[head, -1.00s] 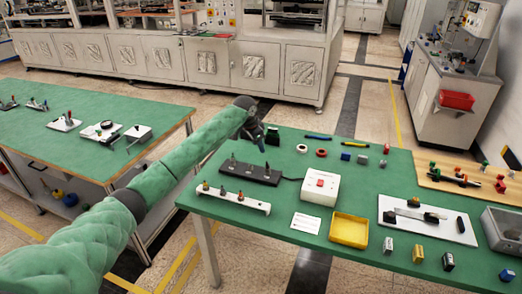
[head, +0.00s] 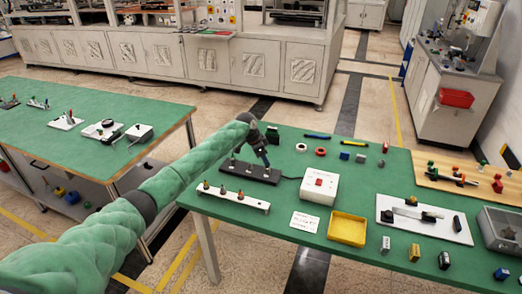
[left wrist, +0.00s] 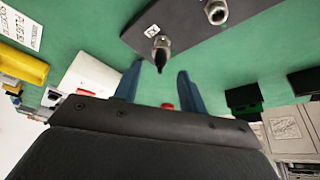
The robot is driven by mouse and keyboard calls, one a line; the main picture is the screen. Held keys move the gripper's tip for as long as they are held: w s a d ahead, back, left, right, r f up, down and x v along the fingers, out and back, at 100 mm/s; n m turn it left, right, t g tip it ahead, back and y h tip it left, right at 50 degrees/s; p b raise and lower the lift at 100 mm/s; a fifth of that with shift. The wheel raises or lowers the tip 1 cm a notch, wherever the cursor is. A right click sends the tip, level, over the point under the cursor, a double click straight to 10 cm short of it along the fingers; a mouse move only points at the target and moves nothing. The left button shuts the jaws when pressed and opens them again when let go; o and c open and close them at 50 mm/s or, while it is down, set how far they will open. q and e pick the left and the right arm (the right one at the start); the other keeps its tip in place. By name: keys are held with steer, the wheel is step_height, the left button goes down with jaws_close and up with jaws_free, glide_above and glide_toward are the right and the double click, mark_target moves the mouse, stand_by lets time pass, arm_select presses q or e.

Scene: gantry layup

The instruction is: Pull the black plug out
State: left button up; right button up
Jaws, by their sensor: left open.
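A dark socket strip (head: 240,174) lies on the green table, with several upright metal fittings along it. In the left wrist view the strip (left wrist: 190,22) is close, and the black plug (left wrist: 161,58) stands in a metal socket near its end. My left gripper (head: 266,163) is over the right end of the strip in the head view. In the left wrist view its two blue fingers (left wrist: 157,84) are open, and the plug shows near and between their tips. I cannot tell whether they touch it. The plug is largely hidden by the gripper in the head view. My right gripper is not in view.
A white box with a red switch (head: 320,187) stands right of the strip, joined by a black cable. A white rail with several studs (head: 232,198) lies in front. A yellow tray (head: 347,229) and a white card (head: 305,222) are near the front edge.

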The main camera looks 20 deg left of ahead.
arm_select(q)
steer(key=shift+p+x, duration=0.3)
steer(key=shift+x, duration=1)
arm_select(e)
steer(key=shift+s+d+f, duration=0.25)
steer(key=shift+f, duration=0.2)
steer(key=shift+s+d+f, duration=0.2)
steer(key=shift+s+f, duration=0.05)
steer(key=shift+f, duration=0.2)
arm_select(q)
jaws_close()
steer(key=shift+r, duration=0.15)
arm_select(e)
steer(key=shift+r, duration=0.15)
